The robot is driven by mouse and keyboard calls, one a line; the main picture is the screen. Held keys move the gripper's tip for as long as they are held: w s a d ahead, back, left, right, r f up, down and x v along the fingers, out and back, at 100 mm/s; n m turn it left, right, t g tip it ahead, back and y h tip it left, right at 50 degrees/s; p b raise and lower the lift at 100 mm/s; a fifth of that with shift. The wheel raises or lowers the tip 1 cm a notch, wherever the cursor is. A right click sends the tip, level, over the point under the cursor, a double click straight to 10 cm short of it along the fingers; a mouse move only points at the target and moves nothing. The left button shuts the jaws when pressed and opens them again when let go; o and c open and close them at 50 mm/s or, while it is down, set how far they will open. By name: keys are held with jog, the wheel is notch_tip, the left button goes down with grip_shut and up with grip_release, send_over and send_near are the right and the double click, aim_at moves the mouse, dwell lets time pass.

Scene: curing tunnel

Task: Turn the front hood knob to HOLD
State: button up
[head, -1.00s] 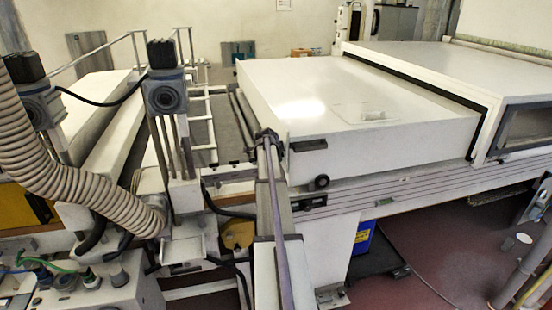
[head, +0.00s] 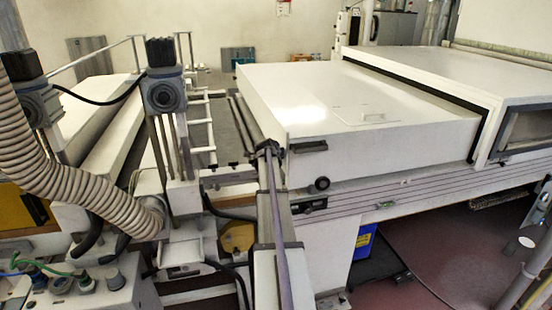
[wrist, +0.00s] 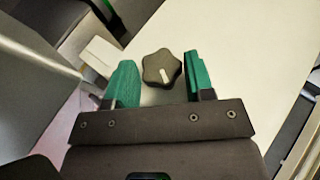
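In the wrist view a black star-shaped knob (wrist: 162,69) with a short white mark sits on a pale panel (wrist: 230,45). The mark is slightly tilted. My gripper (wrist: 160,62) has its two green fingers apart, one on each side of the knob, with a gap showing on both sides. No HOLD lettering can be read. In the head view a dark round knob (head: 320,184) is on the front of the white hood (head: 390,138), below a black handle (head: 309,147). My gripper is not seen there. I cannot tell whether both views show the same knob.
In the wrist view a white block (wrist: 100,55) stands left of the fingers, and a dark edge lies at the right. In the head view a ribbed hose (head: 70,185) and a motor post (head: 163,95) stand at the left. A blue bin (head: 364,240) is under the tunnel.

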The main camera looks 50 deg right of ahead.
jog(key=shift+o, duration=1.4)
jog(key=p+v, duration=0.6)
jog(key=v, duration=0.4)
jog(key=shift+a+r+p, duration=0.2)
jog(key=shift+a+p, duration=0.1)
jog(key=shift+s, duration=0.15)
